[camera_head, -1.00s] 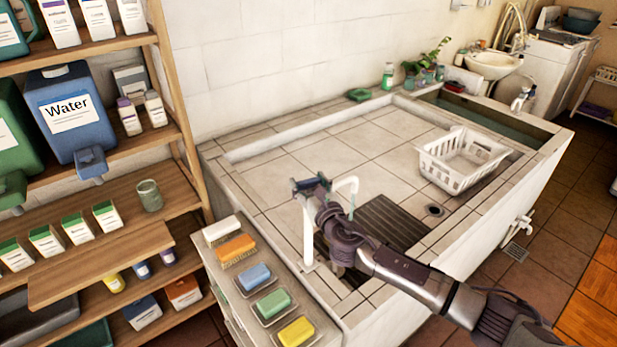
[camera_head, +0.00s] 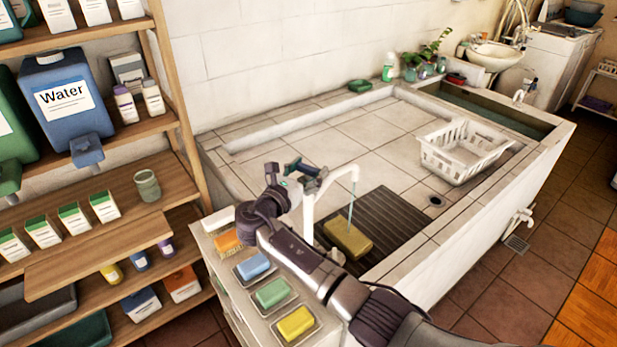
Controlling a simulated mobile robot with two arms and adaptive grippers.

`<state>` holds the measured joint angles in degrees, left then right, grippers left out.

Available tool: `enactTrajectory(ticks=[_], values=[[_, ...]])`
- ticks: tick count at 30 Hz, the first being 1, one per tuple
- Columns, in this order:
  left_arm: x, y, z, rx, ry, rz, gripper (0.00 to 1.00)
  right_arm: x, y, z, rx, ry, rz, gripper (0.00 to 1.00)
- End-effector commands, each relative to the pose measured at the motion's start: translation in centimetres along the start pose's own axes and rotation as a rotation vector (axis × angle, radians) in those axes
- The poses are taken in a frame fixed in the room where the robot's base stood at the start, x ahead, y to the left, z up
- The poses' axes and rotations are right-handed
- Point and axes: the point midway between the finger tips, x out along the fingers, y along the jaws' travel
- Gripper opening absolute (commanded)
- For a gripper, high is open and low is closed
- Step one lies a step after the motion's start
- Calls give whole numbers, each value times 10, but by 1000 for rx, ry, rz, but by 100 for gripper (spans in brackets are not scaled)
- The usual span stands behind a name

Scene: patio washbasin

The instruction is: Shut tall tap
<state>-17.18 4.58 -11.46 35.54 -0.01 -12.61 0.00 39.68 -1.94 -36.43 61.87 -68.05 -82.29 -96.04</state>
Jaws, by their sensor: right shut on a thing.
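The tall tap (camera_head: 309,215) is a white standing pipe at the near left part of the tiled basin. Its spout (camera_head: 340,177) bends over to the right, and a thin stream of water (camera_head: 350,212) falls from it. The tap's dark blue-green handle (camera_head: 305,168) is on top. My right gripper (camera_head: 290,184) is at the handle, shut on it; the arm partly hides the grip and the lower pipe. The stream lands at a yellow block (camera_head: 348,241) like a sponge on the dark ribbed grate. My left gripper is not in view.
A stand with several coloured soaps or brushes (camera_head: 272,292) is close beside the tap. Wooden shelves (camera_head: 100,225) with bottles and boxes stand on the left. A white basket (camera_head: 462,150) sits at the basin's right. The tiled middle is clear.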

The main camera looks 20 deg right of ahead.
Motion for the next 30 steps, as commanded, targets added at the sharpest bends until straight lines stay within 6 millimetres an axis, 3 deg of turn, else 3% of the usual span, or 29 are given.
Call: enactTrajectory(ticks=[3,13,30], values=[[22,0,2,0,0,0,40,-1,2,-6,0,1,-97,31],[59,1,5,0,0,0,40,0,1,-4,1,-1,-297,31],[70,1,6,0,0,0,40,1,0,0,0,0,-378,31]])
